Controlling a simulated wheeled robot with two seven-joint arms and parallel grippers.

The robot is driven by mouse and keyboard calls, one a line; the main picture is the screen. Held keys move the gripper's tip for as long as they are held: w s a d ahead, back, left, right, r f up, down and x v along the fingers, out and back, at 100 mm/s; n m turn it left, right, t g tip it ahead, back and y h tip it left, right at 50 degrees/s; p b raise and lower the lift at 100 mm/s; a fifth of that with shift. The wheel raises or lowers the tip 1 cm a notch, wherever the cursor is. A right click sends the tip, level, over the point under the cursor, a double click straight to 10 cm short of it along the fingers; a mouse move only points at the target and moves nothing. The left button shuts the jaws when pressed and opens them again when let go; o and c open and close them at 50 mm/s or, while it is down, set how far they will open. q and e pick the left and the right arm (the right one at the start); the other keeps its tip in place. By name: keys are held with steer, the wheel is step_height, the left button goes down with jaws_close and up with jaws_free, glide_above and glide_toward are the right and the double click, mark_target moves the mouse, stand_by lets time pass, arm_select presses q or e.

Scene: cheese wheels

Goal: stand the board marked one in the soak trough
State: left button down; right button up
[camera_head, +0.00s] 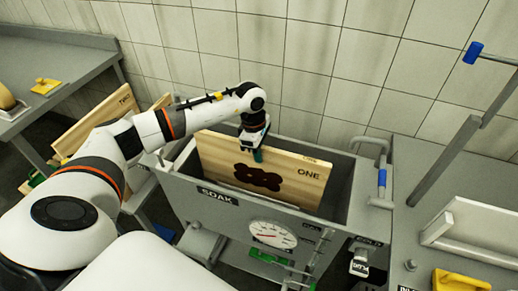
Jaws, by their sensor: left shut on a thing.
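The wooden board marked ONE (305,185), with a dark blot-like figure on its face, is upright and slightly slanted in the picture. It is at the soak trough (270,208), a grey tub with a SOAK label on its front. The board's lower edge is hidden behind the trough's front rim, and its upper part rises above the rim. I cannot tell whether it touches the trough floor. My left gripper (255,150) comes from above and is shut on the board's top edge. My right gripper is not in view.
Another board marked TWO (108,112) leans at the left, behind my left arm. A round dial (272,234) is on the trough's front. A blue-gripped handle (382,178) stands at its right end. A grey bench (425,240) with a yellow-handled tool (460,281) is at right.

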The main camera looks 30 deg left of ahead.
mark_target(259, 179)
arm_select(q)
steer(key=shift+w+f+b, duration=0.1)
steer(key=shift+f+b, duration=4.85)
steer(key=shift+f, duration=1.2)
steer(key=c, duration=1.3)
jaws_free()
steer(key=shift+f, duration=0.15)
